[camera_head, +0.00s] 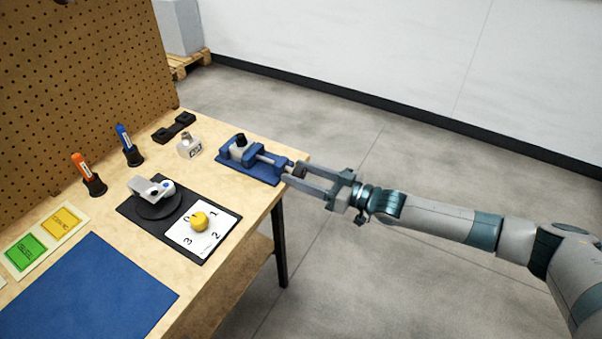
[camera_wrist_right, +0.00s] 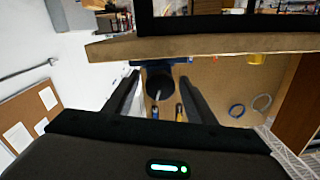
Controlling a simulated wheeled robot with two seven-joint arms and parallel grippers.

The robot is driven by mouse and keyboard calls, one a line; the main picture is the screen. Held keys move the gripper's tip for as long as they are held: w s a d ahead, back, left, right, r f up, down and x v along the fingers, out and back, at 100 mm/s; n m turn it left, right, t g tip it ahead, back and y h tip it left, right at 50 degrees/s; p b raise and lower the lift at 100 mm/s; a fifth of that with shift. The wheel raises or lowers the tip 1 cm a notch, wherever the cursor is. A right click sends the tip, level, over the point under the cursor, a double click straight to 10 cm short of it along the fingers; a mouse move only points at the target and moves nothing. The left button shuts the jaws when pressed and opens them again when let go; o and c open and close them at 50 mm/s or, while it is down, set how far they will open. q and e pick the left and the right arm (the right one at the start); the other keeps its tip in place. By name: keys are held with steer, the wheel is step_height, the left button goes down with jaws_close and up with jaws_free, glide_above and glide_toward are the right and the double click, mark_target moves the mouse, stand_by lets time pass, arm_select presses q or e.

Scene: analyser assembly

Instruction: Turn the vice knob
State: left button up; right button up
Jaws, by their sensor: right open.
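The blue vice (camera_head: 247,164) sits at the table's far right corner, its screw pointing toward the right edge. Its dark knob (camera_head: 300,170) is at the outer end of the screw. My right gripper (camera_head: 293,173) reaches in from the right with its fingers open, one on each side of the knob. In the right wrist view, the dark round knob (camera_wrist_right: 159,84) shows between the two spread fingers, with a gap visible on both sides. Part of the blue vice (camera_wrist_right: 183,62) shows behind it. My left gripper is not in view.
A black base with a yellow knob (camera_head: 199,221) and numbered dial plate (camera_head: 216,239) stands nearer. Space right of the table edge is open floor.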

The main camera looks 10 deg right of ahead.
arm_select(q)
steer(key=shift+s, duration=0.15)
arm_select(e)
steer(key=shift+c, duration=0.5)
steer(key=c, duration=0.9)
steer(key=shift+m, duration=1.1)
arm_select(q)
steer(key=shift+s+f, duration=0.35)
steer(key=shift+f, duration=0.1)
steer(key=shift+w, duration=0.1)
arm_select(e)
steer(key=o, duration=1)
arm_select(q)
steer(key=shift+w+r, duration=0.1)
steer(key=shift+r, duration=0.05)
arm_select(e)
steer(key=shift+d, duration=0.1)
